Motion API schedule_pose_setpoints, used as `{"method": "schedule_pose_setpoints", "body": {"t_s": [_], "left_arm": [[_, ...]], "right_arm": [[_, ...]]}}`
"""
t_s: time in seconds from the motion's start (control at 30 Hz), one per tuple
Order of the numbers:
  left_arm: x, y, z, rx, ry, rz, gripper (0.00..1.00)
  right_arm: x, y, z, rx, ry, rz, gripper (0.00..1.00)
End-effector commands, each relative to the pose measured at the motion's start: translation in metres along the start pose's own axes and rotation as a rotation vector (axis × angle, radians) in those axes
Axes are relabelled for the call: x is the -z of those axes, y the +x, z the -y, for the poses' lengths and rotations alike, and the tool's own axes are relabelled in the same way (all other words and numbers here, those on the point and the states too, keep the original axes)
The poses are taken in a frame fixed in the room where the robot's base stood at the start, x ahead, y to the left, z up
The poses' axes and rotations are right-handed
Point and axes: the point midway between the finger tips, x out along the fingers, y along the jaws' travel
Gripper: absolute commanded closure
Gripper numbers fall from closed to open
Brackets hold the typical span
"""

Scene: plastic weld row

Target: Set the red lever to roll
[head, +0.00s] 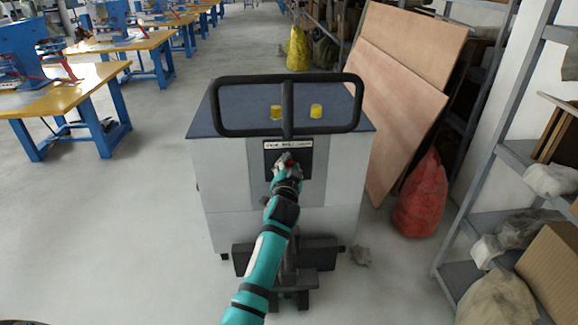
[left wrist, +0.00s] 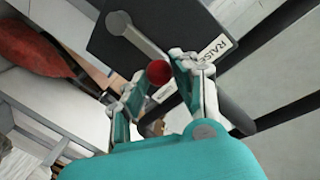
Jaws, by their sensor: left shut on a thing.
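The red lever has a round red knob (left wrist: 159,72) on a grey arm that runs from a round pivot at the upper left of the left wrist view. It is mounted on a dark panel (head: 301,150) on the front of a grey cabinet. White labels sit on the panel; one begins "RAISE" in the left wrist view (left wrist: 214,50), and another is mostly hidden behind the fingers. My left gripper (head: 287,160) is at the panel, its fingers closed on either side of the knob. In the head view the gripper covers most of the lever. My right gripper is in neither view.
The grey cabinet (head: 225,180) has a black handle frame (head: 225,83) and two yellow caps on its blue-grey top. Plywood sheets (head: 400,110) and a red sack (head: 422,198) stand to its right, beside shelving. Open floor (head: 130,225) lies to the left.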

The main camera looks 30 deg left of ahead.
Motion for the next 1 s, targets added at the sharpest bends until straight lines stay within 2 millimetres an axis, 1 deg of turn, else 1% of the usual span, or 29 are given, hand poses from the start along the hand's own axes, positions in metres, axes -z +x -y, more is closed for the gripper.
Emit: {"method": "schedule_pose_setpoints", "body": {"t_s": [0.17,0.2,0.33,0.57,0.7,0.77,0.87,1.0], "left_arm": [[-0.001,0.000,-0.001,-0.001,0.000,0.002,1.00],[-0.001,0.000,-0.001,-0.001,0.000,0.002,0.67],[-0.001,0.000,0.000,-0.001,-0.001,0.002,0.50],[0.000,0.000,0.000,0.000,-0.001,0.000,0.49],[-0.001,-0.006,-0.001,-0.001,0.000,0.001,0.49],[-0.001,-0.013,-0.001,-0.001,0.000,0.001,0.49],[-0.001,-0.030,-0.001,-0.001,-0.002,0.001,0.49],[-0.002,-0.060,-0.001,-0.001,-0.002,0.001,0.49]], "right_arm": [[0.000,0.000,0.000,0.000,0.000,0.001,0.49],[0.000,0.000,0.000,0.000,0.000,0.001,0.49],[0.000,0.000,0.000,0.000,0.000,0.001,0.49],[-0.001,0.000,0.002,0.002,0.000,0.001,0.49],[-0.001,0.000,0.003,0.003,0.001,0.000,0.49],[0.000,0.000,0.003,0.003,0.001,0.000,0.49],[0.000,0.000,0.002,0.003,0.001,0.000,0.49],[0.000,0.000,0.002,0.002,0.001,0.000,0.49]]}}
